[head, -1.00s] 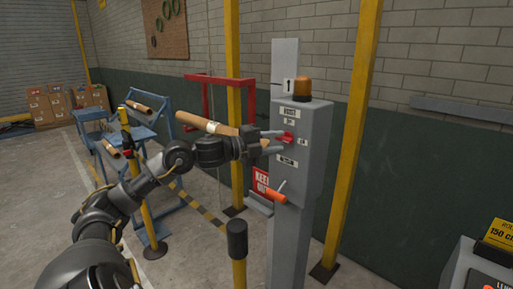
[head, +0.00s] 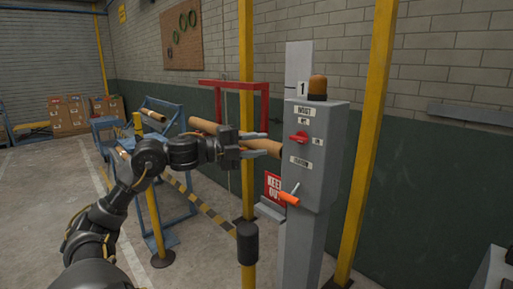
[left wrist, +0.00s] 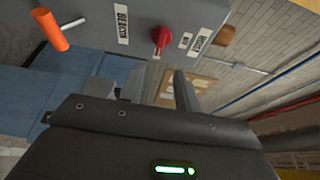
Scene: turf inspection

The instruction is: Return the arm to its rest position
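My left gripper (head: 254,145) is in front of the grey control box (head: 322,180), left of its red rotary switch (head: 299,137). Its two fingers are apart with nothing between them, and a gap shows between them and the switch. In the left wrist view the red switch (left wrist: 161,38) is at the top, beyond the fingers (left wrist: 158,90). The orange-handled lever (head: 289,198) is low on the box; it also shows in the left wrist view (left wrist: 50,28). My right gripper is in neither view.
An amber beacon (head: 317,86) tops the box. A tan roll (head: 204,126) passes behind my gripper, near a red frame (head: 262,92). Blue stands (head: 170,130) are at the left.

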